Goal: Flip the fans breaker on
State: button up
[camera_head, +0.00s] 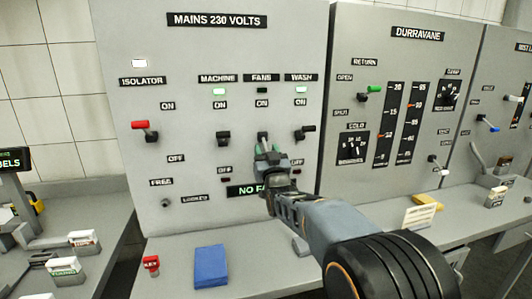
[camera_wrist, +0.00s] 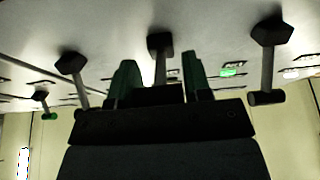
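The fans breaker (camera_head: 263,137) sits on the grey mains panel under the "FANS" label, between the machine breaker (camera_head: 223,138) and the wash breaker (camera_head: 303,132). The fans lamp (camera_head: 262,90) is dark. My gripper (camera_head: 269,149) is at the fans breaker, its green fingertips just below the pivot. In the wrist view my gripper (camera_wrist: 160,80) is open, fingers apart, with the fans breaker's stem (camera_wrist: 160,68) between them. The stem does not clearly touch either finger. The lever's far end is hidden behind my gripper.
The machine lamp (camera_head: 219,91) and wash lamp (camera_head: 301,89) are lit green. Left on the panel is the red isolator lever (camera_head: 141,125). A blue folder (camera_head: 210,266) and a red key tag (camera_head: 151,264) lie on the ledge below. The Durravane panel (camera_head: 350,60) stands to the right.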

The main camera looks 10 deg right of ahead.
grip_shut()
